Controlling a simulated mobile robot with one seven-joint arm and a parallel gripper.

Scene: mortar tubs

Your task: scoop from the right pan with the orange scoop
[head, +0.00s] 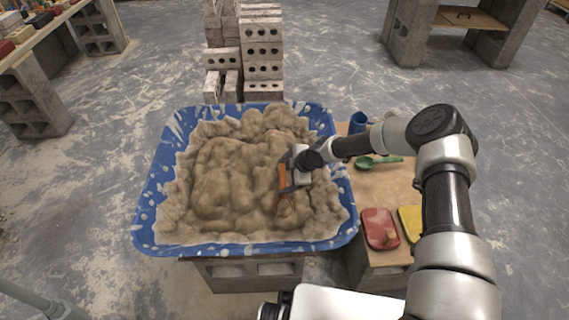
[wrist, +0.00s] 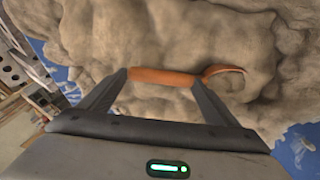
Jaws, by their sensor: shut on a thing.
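One wide blue tub (head: 150,205), heaped with lumpy tan mortar (head: 225,175), stands in the middle of the head view. I see no second pan of mortar beside it. My gripper (head: 287,182) is over the right half of the mortar, shut on the handle of the orange scoop (head: 282,176). In the wrist view the orange scoop (wrist: 165,77) lies across between my fingertips (wrist: 158,80). Its bowl end points right and looks coated or partly sunk in mortar; I cannot tell how deep.
Right of the tub, a wooden board (head: 385,187) holds a green scoop (head: 378,161), a blue cup (head: 358,121), a red dish (head: 380,228) and a yellow dish (head: 409,222). Bricks (head: 262,55) are stacked behind the tub. My arm spans the board.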

